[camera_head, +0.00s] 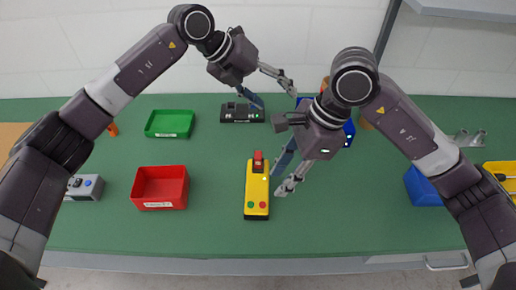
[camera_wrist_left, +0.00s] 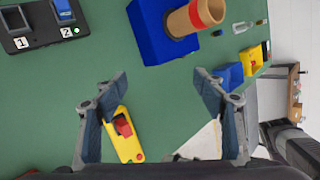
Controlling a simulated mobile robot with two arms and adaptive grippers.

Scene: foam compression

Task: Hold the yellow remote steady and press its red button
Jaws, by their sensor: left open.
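The yellow remote (camera_head: 257,185) lies on the green table in front of me, long side pointing away. It has a raised red switch (camera_head: 258,161) at its far end, and a green and a small red button (camera_head: 263,205) at its near end. In the left wrist view the remote (camera_wrist_left: 124,143) shows below, partly behind a finger. My left gripper (camera_head: 275,95) is open and empty, high beyond the remote, near the black two-slot box. My right gripper (camera_head: 278,180) is open, its fingertips just right of the remote; I cannot tell its height.
A red tray (camera_head: 137,190) and a green tray (camera_head: 170,134) stand left of the remote. The black box (camera_head: 236,113) is behind it. A blue block (camera_wrist_left: 149,40) with a tan cylinder (camera_wrist_left: 190,20) is behind my right gripper. A blue bin (camera_head: 422,190) stands at right. The table front is clear.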

